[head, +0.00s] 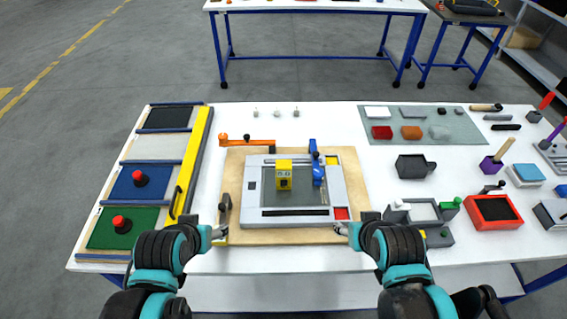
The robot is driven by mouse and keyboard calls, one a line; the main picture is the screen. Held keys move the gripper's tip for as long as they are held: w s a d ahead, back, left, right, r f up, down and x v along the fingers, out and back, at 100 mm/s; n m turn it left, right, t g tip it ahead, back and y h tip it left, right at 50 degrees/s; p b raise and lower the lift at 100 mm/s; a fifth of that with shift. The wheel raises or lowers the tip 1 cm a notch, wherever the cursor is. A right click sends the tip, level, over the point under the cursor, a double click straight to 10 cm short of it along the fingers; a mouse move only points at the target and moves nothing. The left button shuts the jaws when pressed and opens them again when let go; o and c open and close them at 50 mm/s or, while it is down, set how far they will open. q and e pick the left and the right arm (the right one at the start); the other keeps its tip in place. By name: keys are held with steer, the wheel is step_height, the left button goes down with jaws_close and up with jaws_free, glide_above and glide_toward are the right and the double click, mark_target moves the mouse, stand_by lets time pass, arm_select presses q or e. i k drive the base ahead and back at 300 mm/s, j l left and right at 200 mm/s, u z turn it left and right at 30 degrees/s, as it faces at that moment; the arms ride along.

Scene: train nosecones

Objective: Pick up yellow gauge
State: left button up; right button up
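A yellow gauge block (284,175) with dark markings on its front stands upright in the middle of a grey frame fixture (254,217). A blue clamp-like part (318,172) stands just to its right. My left gripper (221,232) is at the front left of the fixture, apart from the gauge. My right gripper (340,229) is near the fixture's front right corner, also apart from the gauge. Neither gripper appears to hold anything. The fingers are too small to tell whether they are open or shut.
The fixture lies on a wooden board (357,200) on a white table (330,125). A long yellow bar (192,160) and coloured panels with red knobs (139,179) are at the left.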

mark_target(282, 167)
steer(key=k+l, duration=0.15)
steer(key=l, duration=0.25)
steer(key=k+l, duration=0.1)
steer(key=l, duration=0.3)
steer(key=k+l, duration=0.15)
steer(key=l, duration=0.25)
steer(key=u, duration=0.05)
